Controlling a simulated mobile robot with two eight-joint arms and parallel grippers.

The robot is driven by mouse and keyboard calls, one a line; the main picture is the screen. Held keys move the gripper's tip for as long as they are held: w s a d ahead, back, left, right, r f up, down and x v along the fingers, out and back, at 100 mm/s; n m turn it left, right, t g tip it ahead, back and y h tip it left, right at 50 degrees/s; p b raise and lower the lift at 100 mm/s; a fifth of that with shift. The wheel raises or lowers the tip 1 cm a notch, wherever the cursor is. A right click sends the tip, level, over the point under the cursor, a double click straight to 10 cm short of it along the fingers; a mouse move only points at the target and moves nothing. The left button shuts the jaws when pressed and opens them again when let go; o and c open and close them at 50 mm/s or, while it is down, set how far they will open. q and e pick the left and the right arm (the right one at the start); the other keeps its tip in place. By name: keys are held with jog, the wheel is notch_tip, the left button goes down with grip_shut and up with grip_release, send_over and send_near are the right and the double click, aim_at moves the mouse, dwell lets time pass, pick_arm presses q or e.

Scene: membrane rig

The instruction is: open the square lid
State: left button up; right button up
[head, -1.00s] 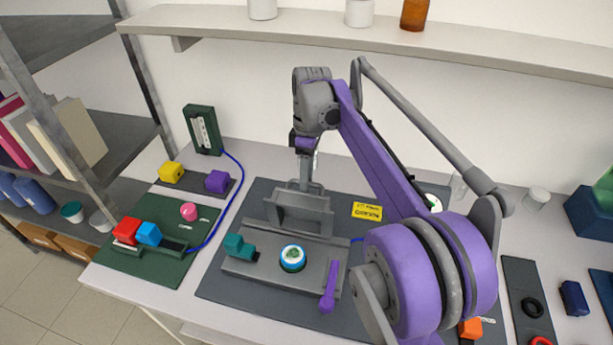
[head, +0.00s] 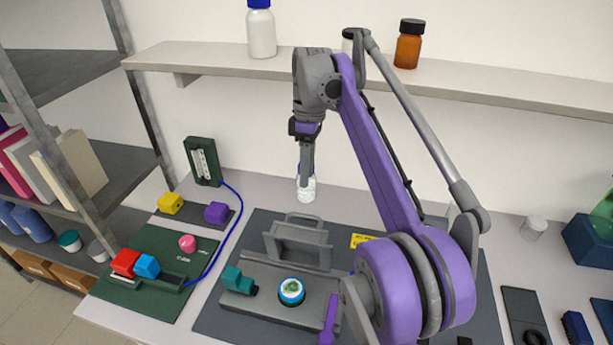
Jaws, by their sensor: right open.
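The square lid (head: 298,258) is grey with a raised rim and a bar handle (head: 304,217) on its upper edge. It stands tilted up at the back of the grey rig (head: 262,302), its inner side facing me. My right gripper (head: 306,178) is above and behind the handle, apart from it, pointing down. It is open, seen nearly edge-on. A whitish clear jar (head: 306,190) shows at its fingertips, seemingly standing behind them. My left gripper is not in view.
The rig also carries a teal block (head: 238,281), a round blue-rimmed dial (head: 291,291) and a purple lever (head: 328,318). A green board (head: 150,285) with coloured blocks lies left. A shelf with bottles (head: 408,43) runs above. My right arm covers much of the right side.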

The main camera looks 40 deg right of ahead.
jog(key=c, duration=0.4)
jog(key=shift+f+m, duration=0.15)
jog(key=shift+m, duration=0.25)
jog(key=shift+c, duration=0.9)
jog(key=shift+f+m, duration=0.15)
jog(key=shift+m, duration=0.45)
grip_shut()
notch_tip(320, 180, down, 10)
jog(key=w+d+m+t+h+b, duration=0.2)
jog(key=d+m+t+h+b, duration=0.15)
jog(key=m, duration=1.25)
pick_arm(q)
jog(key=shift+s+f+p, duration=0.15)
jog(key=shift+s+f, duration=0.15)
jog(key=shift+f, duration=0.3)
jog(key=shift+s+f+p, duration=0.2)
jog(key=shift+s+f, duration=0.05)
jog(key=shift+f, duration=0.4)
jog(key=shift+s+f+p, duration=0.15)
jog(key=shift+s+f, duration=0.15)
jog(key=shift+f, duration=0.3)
pick_arm(e)
jog(key=shift+h, duration=0.25)
jog(key=shift+s+a, duration=0.45)
jog(key=shift+a, duration=0.25)
jog(key=shift+s+a, duration=0.4)
jog(key=shift+a, duration=0.3)
jog(key=shift+s+a, duration=0.45)
jog(key=shift+a, duration=0.25)
